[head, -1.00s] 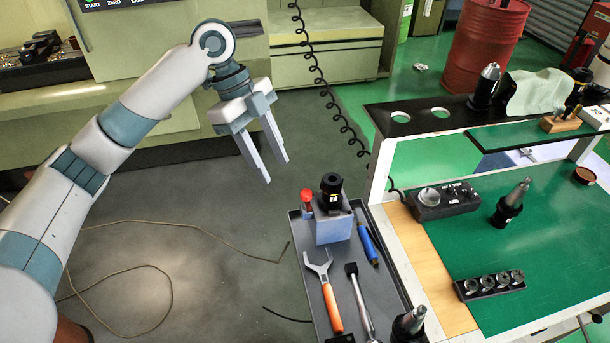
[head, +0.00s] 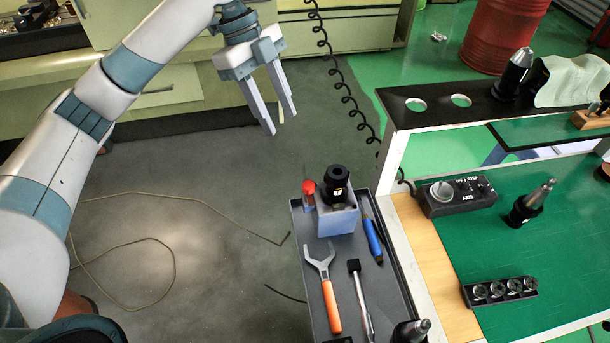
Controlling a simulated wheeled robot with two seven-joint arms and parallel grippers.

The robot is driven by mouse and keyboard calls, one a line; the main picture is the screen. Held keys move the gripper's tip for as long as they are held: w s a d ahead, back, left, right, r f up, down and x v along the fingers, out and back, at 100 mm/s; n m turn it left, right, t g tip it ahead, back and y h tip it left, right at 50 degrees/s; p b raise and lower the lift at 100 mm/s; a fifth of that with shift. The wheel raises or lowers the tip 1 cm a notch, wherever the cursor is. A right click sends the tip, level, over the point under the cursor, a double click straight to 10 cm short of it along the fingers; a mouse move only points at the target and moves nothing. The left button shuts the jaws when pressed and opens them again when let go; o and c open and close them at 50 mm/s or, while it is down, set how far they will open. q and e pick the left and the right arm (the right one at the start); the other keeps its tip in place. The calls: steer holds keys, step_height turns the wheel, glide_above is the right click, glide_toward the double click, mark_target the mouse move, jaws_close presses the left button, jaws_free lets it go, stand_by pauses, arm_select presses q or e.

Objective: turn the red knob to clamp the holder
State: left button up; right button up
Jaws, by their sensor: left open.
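The red knob (head: 309,188) sits on the left side of a grey-blue clamping block (head: 337,217) at the far end of the grey tray. A black holder (head: 335,184) stands upright in the top of the block. My left gripper (head: 283,124) is open and empty, its two fingers pointing down. In the picture it is above and left of the knob, apart from it. My right gripper is not in view.
The grey tray (head: 303,276) also holds an orange-handled wrench (head: 328,288), a blue-handled tool (head: 372,240) and a metal bar tool (head: 361,300). A green-topped bench (head: 440,246) stands close on the right. A coiled black cable (head: 345,88) hangs behind the gripper. Floor left of the tray is mostly clear.

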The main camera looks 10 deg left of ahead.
mark_target(307, 184)
arm_select(q)
steer(key=p+x, duration=0.5)
steer(key=x, duration=1.1)
steer(key=shift+d+p, duration=0.1)
steer(key=shift+p, duration=0.3)
steer(key=shift+s+d+f, duration=0.1)
steer(key=shift+d+f, duration=0.1)
steer(key=shift+f, duration=0.45)
steer(key=c, duration=1.1)
